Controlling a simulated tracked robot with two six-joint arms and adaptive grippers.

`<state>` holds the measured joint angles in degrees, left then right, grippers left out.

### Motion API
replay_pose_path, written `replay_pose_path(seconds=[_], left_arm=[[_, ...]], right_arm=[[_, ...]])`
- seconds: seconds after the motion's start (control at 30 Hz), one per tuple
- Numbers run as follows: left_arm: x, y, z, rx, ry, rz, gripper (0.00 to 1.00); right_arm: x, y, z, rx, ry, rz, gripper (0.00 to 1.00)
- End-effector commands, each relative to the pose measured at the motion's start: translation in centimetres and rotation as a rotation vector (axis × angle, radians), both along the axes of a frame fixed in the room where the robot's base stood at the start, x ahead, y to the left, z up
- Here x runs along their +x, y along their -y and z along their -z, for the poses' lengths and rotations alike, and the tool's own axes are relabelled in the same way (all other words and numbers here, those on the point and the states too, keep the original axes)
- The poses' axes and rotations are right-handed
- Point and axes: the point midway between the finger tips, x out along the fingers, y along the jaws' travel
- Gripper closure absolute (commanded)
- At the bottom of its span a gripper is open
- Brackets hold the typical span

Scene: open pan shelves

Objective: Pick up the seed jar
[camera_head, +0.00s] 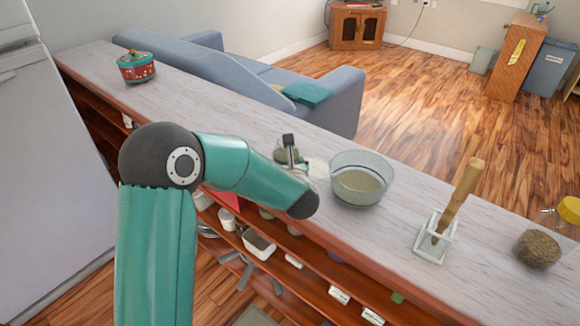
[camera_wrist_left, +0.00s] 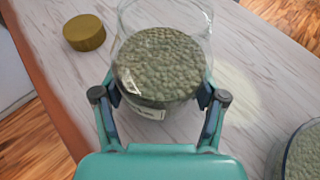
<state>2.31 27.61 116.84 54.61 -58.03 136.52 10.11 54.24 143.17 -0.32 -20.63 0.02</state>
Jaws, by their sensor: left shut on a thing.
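The seed jar (camera_wrist_left: 160,68) is clear glass, filled with grey-green seeds, with no lid on it and a pale label on its near side. In the head view, part of it (camera_head: 282,156) shows behind my left gripper. My left gripper (camera_wrist_left: 158,98) is shut on the jar, one finger on each side of the glass. In the head view, the left gripper (camera_head: 291,155) is over the counter, left of the glass bowl. I cannot tell whether the jar touches the counter. My right gripper is not in view.
A round yellow-brown lid (camera_wrist_left: 84,32) lies on the counter (camera_head: 215,105) near the jar. A glass bowl (camera_head: 361,180) stands close on the right. Farther right are a wooden-handled tool in a white holder (camera_head: 436,240) and a brown-filled jar (camera_head: 538,249). A red pot (camera_head: 136,68) stands far left.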

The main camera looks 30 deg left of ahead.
Motion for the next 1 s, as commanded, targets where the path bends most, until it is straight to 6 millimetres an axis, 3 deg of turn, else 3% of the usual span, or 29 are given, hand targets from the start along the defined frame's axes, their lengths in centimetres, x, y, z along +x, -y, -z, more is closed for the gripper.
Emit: replay_pose_path(seconds=[0.27,0.7,1.0], left_arm=[[0.1,0.0,-4.1,0.001,0.012,-0.001,0.81],[0.1,0.1,-15.6,-0.002,0.01,0.001,0.81],[0.1,0.1,-19.4,-0.001,0.005,0.002,0.81]], right_arm=[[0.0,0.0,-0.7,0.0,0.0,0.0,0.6],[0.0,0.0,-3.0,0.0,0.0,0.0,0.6],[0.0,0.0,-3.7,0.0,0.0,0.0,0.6]])
